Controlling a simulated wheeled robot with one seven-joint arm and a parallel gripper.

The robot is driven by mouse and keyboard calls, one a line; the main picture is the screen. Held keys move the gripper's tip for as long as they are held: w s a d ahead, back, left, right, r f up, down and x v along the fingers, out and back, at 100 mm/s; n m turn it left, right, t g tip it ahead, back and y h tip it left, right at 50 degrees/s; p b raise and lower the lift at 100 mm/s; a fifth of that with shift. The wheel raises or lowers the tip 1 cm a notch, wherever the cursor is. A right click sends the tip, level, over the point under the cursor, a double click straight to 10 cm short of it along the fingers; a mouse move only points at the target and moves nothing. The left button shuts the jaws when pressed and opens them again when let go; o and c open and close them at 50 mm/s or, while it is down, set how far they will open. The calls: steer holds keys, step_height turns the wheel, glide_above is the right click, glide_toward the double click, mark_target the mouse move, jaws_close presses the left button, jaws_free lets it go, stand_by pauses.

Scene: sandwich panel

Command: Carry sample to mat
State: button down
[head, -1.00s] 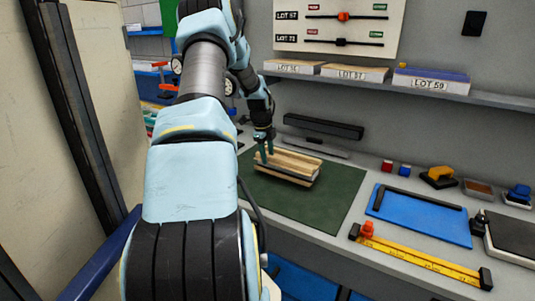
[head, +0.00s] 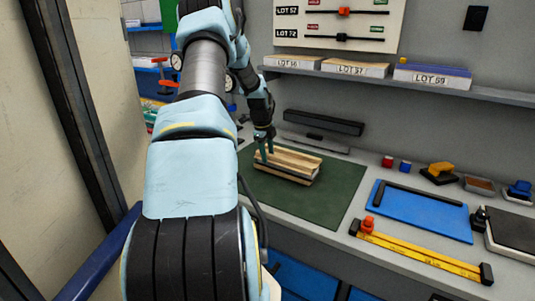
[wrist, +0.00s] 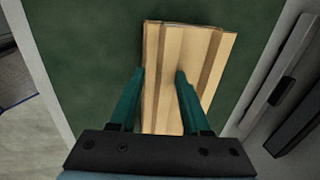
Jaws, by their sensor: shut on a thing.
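The sample is a layered block of pale and brown wood strips (head: 292,163) at the back of a green mat (head: 315,205) on the counter. In the wrist view the sample (wrist: 186,58) lies lengthwise over the green mat (wrist: 85,45). My gripper (head: 264,155) reaches down to the sample's left end and is shut on it. In the wrist view my gripper's teal fingers (wrist: 158,85) stand at its left side and over its right part. I cannot tell whether the sample touches the mat or is slightly above it.
A blue board (head: 425,213) with a black bar lies to the right, behind a yellow ruler (head: 420,253). Red and blue cubes (head: 395,165) sit nearby. A dark bar (head: 323,123) is behind the mat, and a shelf (head: 495,97) runs above. The mat's front is clear.

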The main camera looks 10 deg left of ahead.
steer(key=shift+f, duration=0.45)
stand_by(0.4)
steer(key=shift+c, duration=1.4)
jaws_free()
steer(key=b+v, duration=0.4)
steer(key=v, duration=0.6)
steer(key=s+d+n, duration=0.2)
steer(key=s+n, duration=0.9)
steer(key=s, duration=0.5)
steer(key=s+d+n+g+y, duration=0.1)
steer(key=s+d+n, duration=0.2)
steer(key=s+n, duration=0.8)
steer(key=s, duration=0.6)
steer(key=shift+s+f, duration=0.25)
steer(key=shift+s, duration=0.1)
